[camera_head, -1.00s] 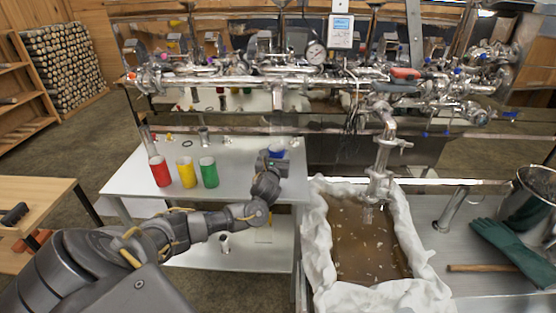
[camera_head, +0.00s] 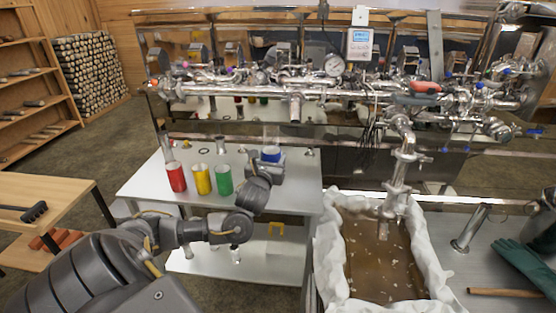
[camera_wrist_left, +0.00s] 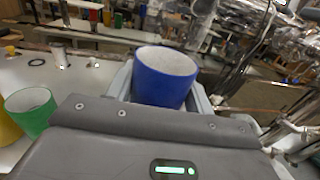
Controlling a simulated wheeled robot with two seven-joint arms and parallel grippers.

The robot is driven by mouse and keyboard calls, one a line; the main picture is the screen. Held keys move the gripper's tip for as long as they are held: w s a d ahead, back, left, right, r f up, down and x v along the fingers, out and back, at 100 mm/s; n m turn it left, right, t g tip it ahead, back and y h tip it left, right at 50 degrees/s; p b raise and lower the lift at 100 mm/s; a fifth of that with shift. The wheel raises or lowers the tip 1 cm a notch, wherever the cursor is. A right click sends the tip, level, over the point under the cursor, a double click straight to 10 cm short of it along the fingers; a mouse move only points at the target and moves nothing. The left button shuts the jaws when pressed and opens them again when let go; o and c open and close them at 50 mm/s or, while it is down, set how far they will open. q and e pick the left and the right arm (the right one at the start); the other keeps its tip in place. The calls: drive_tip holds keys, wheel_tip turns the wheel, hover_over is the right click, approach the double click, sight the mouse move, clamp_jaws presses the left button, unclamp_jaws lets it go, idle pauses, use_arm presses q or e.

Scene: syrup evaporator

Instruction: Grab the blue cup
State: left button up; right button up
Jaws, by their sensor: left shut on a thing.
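The blue cup (camera_head: 271,154) is held in my left gripper (camera_head: 268,163) at the right end of the white table. In the left wrist view the blue cup (camera_wrist_left: 165,78) stands upright between the two grey fingers of my left gripper (camera_wrist_left: 163,92), which are shut on it. Its lower part is hidden behind the gripper body. I cannot tell whether the cup's base touches the table. My right gripper is not in view.
Red (camera_head: 176,177), yellow (camera_head: 202,179) and green (camera_head: 224,180) cups stand on the white table (camera_head: 142,186), left of my gripper. A cloth-lined pan (camera_head: 334,270) of brown liquid is to the right. Steel pipes (camera_head: 250,90) run behind the table.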

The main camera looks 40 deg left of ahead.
sight(265, 158)
use_arm(q)
drive_tip(key=shift+s+r, duration=0.35)
drive_tip(key=shift+s, duration=0.4)
drive_tip(key=shift+s+r, duration=0.3)
drive_tip(key=shift+s, duration=0.45)
